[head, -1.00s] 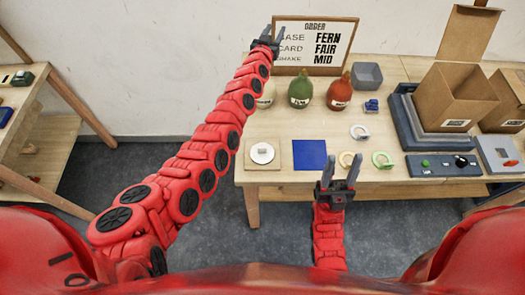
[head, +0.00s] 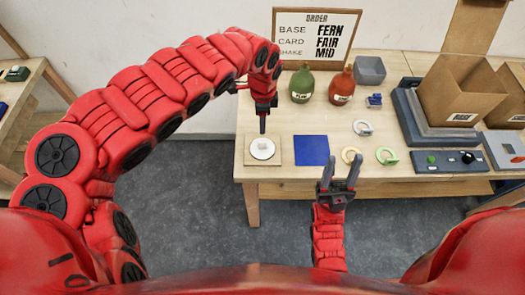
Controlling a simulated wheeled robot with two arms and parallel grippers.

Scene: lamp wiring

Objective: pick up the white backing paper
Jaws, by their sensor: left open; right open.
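A round white piece (head: 262,153) lies on a square wooden board at the table's front left, with a small pale block-like piece (head: 262,145) on top of it. I cannot tell for sure which of these is the white backing paper. My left gripper (head: 263,131) points down just above and behind the white piece, apart from it as far as I can see; its fingers overlap in this view. My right gripper (head: 338,170) is open and empty in front of the table's edge, fingers pointing up.
A blue square (head: 312,150) lies right of the wooden board (head: 246,158). Beyond stand a green bottle (head: 301,86) and a red bottle (head: 342,88). A cream ring (head: 350,154) and a green ring (head: 387,156) lie farther right. An order sign (head: 318,35) stands at the back.

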